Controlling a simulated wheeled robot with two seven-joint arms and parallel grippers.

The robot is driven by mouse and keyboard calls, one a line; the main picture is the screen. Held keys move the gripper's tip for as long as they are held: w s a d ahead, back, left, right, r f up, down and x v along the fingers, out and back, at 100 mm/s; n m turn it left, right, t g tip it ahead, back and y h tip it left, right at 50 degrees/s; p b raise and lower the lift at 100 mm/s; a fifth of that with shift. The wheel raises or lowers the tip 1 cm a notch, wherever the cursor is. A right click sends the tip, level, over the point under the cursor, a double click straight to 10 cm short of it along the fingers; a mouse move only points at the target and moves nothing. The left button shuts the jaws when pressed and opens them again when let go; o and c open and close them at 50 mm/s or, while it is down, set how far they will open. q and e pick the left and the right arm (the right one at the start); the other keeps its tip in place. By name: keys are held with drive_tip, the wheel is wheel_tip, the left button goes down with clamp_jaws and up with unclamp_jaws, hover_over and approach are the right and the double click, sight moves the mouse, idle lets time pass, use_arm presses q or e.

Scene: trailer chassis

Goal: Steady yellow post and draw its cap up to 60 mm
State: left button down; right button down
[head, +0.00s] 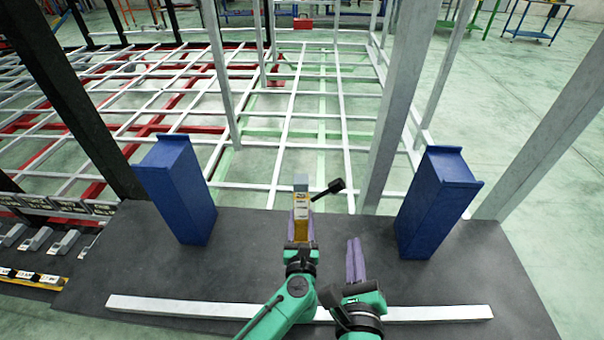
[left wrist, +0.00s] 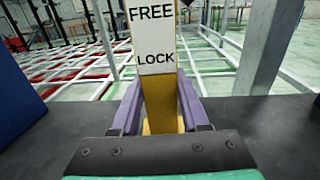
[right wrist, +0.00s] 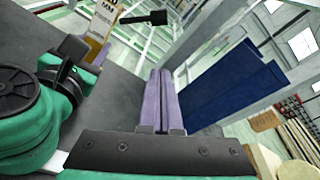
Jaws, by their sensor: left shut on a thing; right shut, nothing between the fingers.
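The yellow post (head: 302,229) stands upright on the dark table, with a white label on its face and a grey cap (head: 300,182) on top. A lever with a black knob (head: 336,186) sticks out to its right. My left gripper (head: 301,222) is shut on the post, its purple fingers on both sides. In the left wrist view the post (left wrist: 160,98) shows "FREE" and "LOCK" labels; its top is out of frame. My right gripper (head: 354,244) is shut and empty, to the right of the post and apart from it. In the right wrist view the knob (right wrist: 158,18) is at the top.
A blue block (head: 178,190) stands left of the post and another blue block (head: 435,205) stands to the right. A white bar (head: 440,313) lies along the table's near edge. The white chassis frame (head: 292,120) and its uprights rise behind the table (head: 240,260).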

idle(0.4)
drive_tip(key=c, duration=1.2)
unclamp_jaws()
drive_tip(key=o, duration=0.8)
drive_tip(key=w, duration=0.1)
drive_tip(key=w+d+m, duration=0.1)
drive_tip(key=w+f+m+h, duration=0.1)
drive_tip(key=shift+w+d+f+g, duration=0.1)
drive_tip(key=shift+w+d+g, duration=0.05)
drive_tip(key=shift+g, duration=0.25)
drive_tip(key=shift+o, duration=0.2)
drive_tip(key=w+d+f+m+g+h, duration=0.1)
drive_tip(key=w+d+m+g, duration=0.2)
drive_tip(key=w+m, duration=0.35)
drive_tip(key=w+d+m+g+h, duration=0.1)
drive_tip(key=w+d+m+g, duration=0.15)
drive_tip(key=w+m, duration=0.45)
wheel_tip(320, 180, up, 17)
drive_tip(key=m+g+y, duration=0.8)
drive_tip(key=g, duration=0.2)
hover_over(302, 178)
drive_tip(key=d, duration=0.4)
drive_tip(key=x, duration=1.1)
drive_tip(key=shift+w+a+f, duration=0.2)
drive_tip(key=shift+f, duration=0.1)
